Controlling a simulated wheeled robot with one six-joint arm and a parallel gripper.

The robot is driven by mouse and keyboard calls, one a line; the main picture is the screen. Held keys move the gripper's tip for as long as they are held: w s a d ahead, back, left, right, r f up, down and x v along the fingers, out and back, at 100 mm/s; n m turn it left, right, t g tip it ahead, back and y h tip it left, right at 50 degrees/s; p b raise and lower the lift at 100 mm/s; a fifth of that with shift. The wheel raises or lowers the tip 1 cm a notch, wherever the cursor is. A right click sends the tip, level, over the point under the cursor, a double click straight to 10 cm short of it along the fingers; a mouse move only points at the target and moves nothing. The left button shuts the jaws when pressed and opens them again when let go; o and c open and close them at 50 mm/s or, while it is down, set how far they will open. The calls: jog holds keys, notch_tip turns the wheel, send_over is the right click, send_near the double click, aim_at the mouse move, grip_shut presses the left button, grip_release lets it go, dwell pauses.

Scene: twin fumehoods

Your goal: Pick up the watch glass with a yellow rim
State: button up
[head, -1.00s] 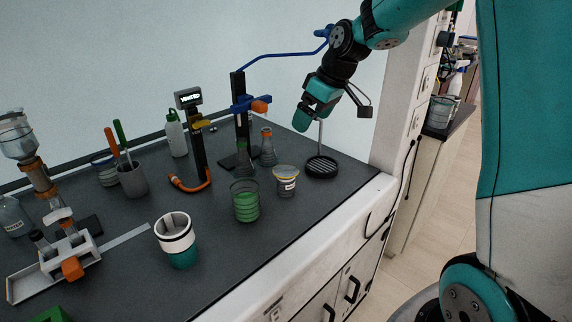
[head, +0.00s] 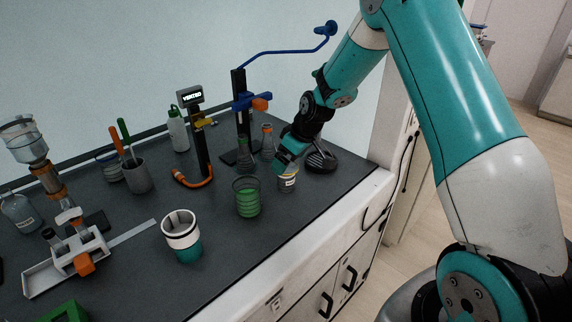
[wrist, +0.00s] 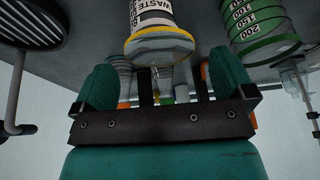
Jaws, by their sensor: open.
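The watch glass with a yellow rim (wrist: 160,43) lies on top of a beaker labelled WASTE (wrist: 150,14), which appears upside down in the wrist view. In the head view, the beaker (head: 288,184) stands near the bench's front edge, and my gripper hides most of the watch glass. My gripper (wrist: 164,64) is open. In the wrist view its two teal fingers are on either side of the watch glass's direction, with nothing between them. In the head view, my gripper (head: 288,158) is just above the beaker; I cannot tell whether it touches the glass.
A green-marked beaker (head: 247,198) stands close to the left of the WASTE beaker. A black round ribbed stand (head: 321,162) is close on the right. Flasks (head: 267,140) and a blue-clamped stand (head: 241,108) are behind. A white-and-teal cup (head: 182,238) is at front left.

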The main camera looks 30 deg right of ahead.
jog(key=shift+x, duration=1.1)
jog(key=c, duration=0.9)
jog(key=shift+r, duration=0.1)
jog(key=shift+c, duration=0.2)
